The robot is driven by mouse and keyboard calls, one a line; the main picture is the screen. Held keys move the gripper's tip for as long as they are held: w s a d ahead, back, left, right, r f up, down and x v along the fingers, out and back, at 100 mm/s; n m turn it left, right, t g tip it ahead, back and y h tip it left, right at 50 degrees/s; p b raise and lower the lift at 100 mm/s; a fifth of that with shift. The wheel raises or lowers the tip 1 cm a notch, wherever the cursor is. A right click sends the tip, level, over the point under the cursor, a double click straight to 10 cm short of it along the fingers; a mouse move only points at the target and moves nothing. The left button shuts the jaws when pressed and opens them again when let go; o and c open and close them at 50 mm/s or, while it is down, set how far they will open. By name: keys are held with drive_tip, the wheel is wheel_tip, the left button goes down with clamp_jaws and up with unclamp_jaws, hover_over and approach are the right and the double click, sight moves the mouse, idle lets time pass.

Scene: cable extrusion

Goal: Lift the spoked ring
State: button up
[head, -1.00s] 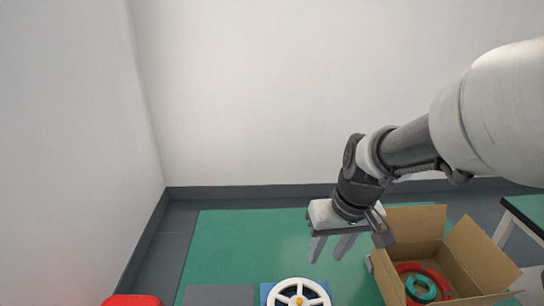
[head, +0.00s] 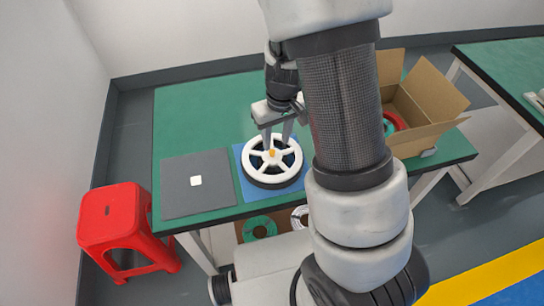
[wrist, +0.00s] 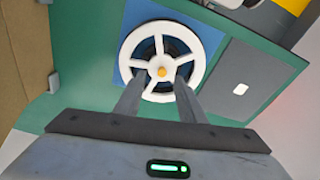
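The spoked ring (head: 272,158) is a white wheel with several spokes and an orange hub, lying over a dark round base on a blue mat (head: 246,190) on the green table. My gripper (head: 279,143) points down just above the ring's far part, fingers apart. In the wrist view the ring (wrist: 161,41) lies beyond the two fingertips of my gripper (wrist: 158,82), which overlap its near rim. The fingers are open with nothing seen between them but ring parts; whether they touch it I cannot tell.
A dark grey mat (head: 187,205) with a small white square lies left of the ring. An open cardboard box (head: 436,92) with red and green rings stands at the right. A red stool (head: 110,212) stands left of the table, and another table (head: 500,60) is at far right.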

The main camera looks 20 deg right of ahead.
sight(272, 151)
drive_tip(key=shift+w+a+f+b, duration=0.1)
drive_tip(key=shift+w+f+b, duration=0.1)
drive_tip(key=shift+f, duration=0.75)
drive_tip(key=shift+w+a+f+b, duration=0.15)
drive_tip(key=shift+w+f, duration=0.05)
drive_tip(key=shift+f, duration=0.8)
drive_tip(key=shift+w+a+f+b, duration=0.1)
drive_tip(key=shift+w+f+b, duration=0.1)
drive_tip(key=shift+f, duration=0.75)
clamp_jaws()
